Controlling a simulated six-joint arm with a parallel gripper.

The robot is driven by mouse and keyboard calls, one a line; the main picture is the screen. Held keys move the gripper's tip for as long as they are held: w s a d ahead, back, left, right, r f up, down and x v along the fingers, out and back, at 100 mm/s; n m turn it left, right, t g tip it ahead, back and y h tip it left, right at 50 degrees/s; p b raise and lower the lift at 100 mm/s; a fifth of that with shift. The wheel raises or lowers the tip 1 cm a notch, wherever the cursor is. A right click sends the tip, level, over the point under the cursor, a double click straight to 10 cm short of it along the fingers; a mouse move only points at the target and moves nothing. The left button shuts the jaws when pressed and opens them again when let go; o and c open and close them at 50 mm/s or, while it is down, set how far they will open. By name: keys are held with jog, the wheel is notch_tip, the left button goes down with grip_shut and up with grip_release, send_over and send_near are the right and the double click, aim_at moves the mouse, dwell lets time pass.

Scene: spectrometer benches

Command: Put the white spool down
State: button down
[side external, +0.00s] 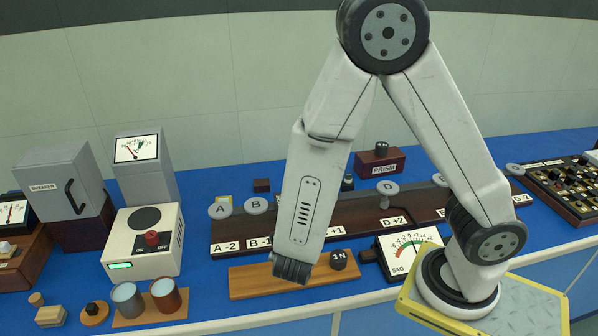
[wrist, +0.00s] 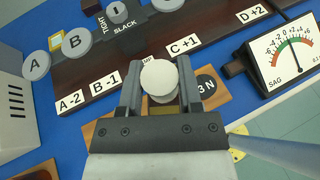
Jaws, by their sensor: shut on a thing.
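The white spool (wrist: 160,78) is between the two fingers of my gripper (wrist: 159,72) in the wrist view, with its round pale top facing the camera. The fingers are shut on it from both sides. In the side external view my gripper (side external: 292,270) points down over the light wooden board (side external: 250,281), and the spool is hidden there. Part of the board (wrist: 98,131) also shows under my gripper in the wrist view. I cannot tell whether the spool touches the board.
A black weight marked 3 N (side external: 338,260) stands on the board, close to my gripper. Behind is a dark rail (side external: 360,214) with labels and lettered grey discs. The SAG meter (side external: 408,252) stands right. The ON/OFF box (side external: 143,243) and two cups (side external: 166,296) are left.

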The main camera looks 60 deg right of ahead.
jog(key=shift+f, duration=1.05)
jog(key=shift+f, duration=0.2)
jog(key=shift+f, duration=1.8)
jog(key=shift+f, duration=0.15)
jog(key=shift+f, duration=1.85)
jog(key=shift+f, duration=0.1)
jog(key=shift+c, duration=1.4)
grip_release()
